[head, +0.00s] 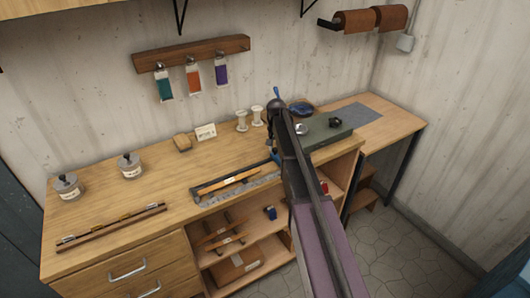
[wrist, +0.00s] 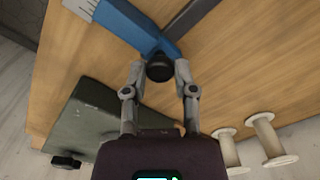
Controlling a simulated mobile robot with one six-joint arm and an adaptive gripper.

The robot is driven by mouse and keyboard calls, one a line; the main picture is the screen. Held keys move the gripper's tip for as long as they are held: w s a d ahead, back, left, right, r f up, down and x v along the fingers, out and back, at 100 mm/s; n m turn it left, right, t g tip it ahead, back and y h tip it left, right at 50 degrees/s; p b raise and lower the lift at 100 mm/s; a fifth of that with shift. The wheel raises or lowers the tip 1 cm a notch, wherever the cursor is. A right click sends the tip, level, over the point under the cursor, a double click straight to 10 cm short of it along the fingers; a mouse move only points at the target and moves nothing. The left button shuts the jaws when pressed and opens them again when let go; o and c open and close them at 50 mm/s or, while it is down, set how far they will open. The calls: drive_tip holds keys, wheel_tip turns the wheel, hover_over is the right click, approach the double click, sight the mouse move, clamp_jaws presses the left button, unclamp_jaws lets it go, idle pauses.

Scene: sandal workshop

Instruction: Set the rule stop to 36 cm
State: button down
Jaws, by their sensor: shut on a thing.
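In the wrist view my gripper (wrist: 160,76) is shut on a round black knob (wrist: 159,66), with one grey finger on each side of it. The knob sits at the end of the blue rule stop (wrist: 132,24). A pale strip with scale marks (wrist: 82,6) shows beyond the blue part at the top left; its numbers are too small to read. A dark bar (wrist: 192,17) runs off to the top right. In the head view a bit of the blue stop (head: 275,157) shows beside my arm, at the right end of the rule (head: 236,195). My gripper is mostly hidden there.
A dark green block (wrist: 88,118) lies close to my gripper, also in the head view (head: 319,138). White spools (wrist: 266,138) stand on the other side. Jars (head: 131,166), a card (head: 205,132) and a wooden bar (head: 110,227) are further left.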

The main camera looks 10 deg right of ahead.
drive_tip(key=shift+w+d, duration=0.3)
drive_tip(key=shift+d, duration=0.55)
drive_tip(key=shift+c, duration=2.1)
unclamp_jaws()
drive_tip(key=shift+d, duration=0.15)
drive_tip(key=shift+a, duration=0.25)
